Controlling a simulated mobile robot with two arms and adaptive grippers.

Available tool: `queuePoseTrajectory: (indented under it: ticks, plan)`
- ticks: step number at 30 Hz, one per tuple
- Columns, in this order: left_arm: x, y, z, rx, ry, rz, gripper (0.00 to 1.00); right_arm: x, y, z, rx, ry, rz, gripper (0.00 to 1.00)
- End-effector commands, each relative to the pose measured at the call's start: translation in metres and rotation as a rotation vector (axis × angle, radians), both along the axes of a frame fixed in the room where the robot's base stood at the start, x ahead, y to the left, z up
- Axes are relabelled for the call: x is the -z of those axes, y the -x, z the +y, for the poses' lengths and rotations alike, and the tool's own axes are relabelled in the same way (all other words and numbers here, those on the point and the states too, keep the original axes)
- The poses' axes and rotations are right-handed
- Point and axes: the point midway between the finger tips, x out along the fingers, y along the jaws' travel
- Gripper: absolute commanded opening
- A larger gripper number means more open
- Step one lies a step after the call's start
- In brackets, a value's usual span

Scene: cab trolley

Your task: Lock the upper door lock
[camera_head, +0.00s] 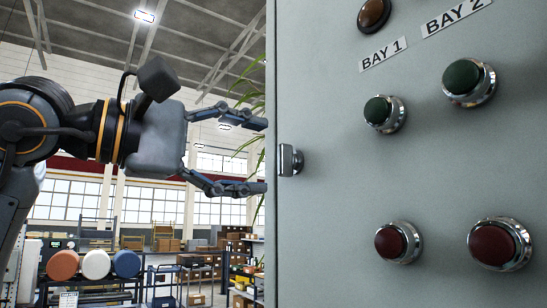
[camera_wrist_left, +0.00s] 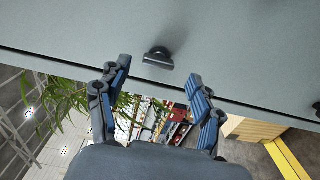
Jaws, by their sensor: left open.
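One small metal door lock (camera_head: 291,160) with a flat turning handle sits near the left edge of the grey cabinet door (camera_head: 340,210). Its handle looks upright in the head view. My left gripper (camera_head: 262,156) is open and empty, left of the lock at about its height, one finger above the other. In the left wrist view the lock (camera_wrist_left: 158,57) shows just ahead of and between the open fingertips of the left gripper (camera_wrist_left: 160,70); no contact is seen. My right gripper is not in view.
Green buttons (camera_head: 378,110) and red buttons (camera_head: 391,242) stick out of the door right of the lock. A brown lamp (camera_head: 373,14) is above. A plant (camera_wrist_left: 62,104) is close beside the cabinet. Shelves with boxes stand farther behind.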

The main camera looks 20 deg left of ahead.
Motion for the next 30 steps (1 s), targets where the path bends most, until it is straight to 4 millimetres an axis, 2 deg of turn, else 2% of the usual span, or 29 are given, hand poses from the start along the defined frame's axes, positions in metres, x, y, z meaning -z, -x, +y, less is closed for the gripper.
queuePoseTrajectory:
  ticks: [6, 12, 30]
  plan:
    - [0.000, 0.037, 0.029, -0.001, 0.001, -0.003, 0.66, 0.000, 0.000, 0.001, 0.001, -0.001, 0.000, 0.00]
    - [0.000, 0.054, 0.042, -0.001, -0.001, -0.001, 0.66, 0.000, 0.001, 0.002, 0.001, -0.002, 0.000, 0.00]
    - [0.000, 0.057, 0.044, 0.000, -0.001, 0.000, 0.66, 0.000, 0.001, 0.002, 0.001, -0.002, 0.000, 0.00]
